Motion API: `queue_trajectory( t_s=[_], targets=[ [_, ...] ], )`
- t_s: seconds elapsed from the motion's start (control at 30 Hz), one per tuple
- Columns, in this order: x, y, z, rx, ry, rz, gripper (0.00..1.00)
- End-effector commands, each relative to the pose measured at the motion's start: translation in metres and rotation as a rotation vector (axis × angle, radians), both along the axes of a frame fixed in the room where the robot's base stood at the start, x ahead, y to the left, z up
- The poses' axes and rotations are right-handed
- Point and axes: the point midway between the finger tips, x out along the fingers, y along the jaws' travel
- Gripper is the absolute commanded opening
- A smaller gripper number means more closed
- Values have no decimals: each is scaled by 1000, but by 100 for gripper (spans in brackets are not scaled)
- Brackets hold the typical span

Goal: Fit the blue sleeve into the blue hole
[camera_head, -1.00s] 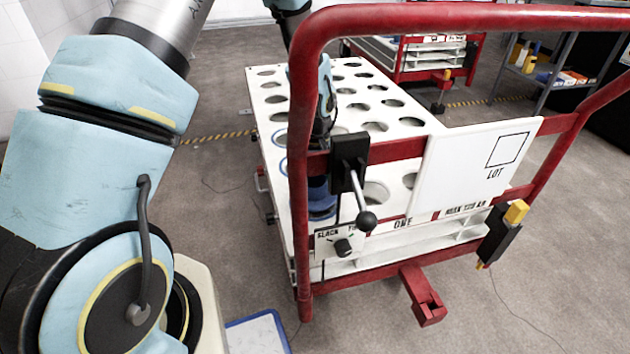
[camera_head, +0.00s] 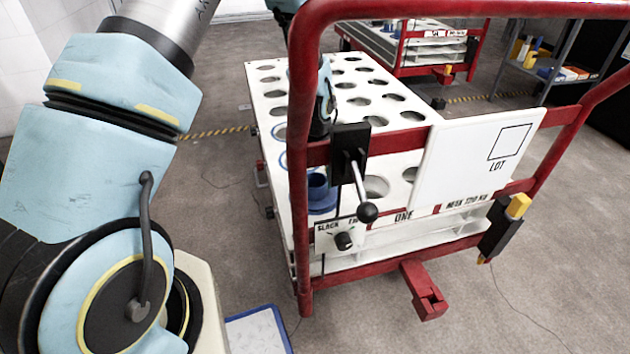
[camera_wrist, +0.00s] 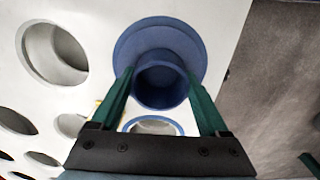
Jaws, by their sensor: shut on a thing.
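The blue sleeve (camera_head: 319,190) is a short tube with a wide round flange, near the front left corner of the white panel (camera_head: 385,150) full of holes. In the wrist view, the sleeve (camera_wrist: 160,45) has its tube mouth towards the camera. My gripper (camera_wrist: 160,88) is shut on the tube, one green finger on each side. I cannot tell whether the flange touches the panel or whether the sleeve sits in a hole. A blue-rimmed hole (camera_wrist: 152,126) shows between the fingers, just below the sleeve. In the head view, the red frame and my wrist partly hide this area.
A red cart frame (camera_head: 305,220) rises in front of the panel, with a black lever (camera_head: 360,180) close to the sleeve. A white LOT board (camera_head: 475,160) hangs to the right. Another cart (camera_head: 430,50) and a shelf (camera_head: 545,65) stand behind. Grey floor lies open at right.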

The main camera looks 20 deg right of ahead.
Motion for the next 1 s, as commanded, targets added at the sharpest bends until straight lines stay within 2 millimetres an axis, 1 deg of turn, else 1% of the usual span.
queue_trajectory(
  t_s=[0.17, 0.2, 0.37, 0.4, 0.6, 0.73, 0.87, 1.0],
  targets=[
    [0, 0, -5, 0, 0, 0, 8],
    [0, 0, -4, 0, -1, 0, 80],
    [0, 0, -4, 0, -1, 0, 98],
    [0, 0, -4, 0, 0, 0, 100],
    [0, 0, -4, 0, 0, 0, 100],
    [0, 0, 5, -1, -1, 0, 100],
    [0, 0, 26, -1, -3, 0, 100],
    [1, -1, 56, -3, -4, 0, 100]
  ],
)
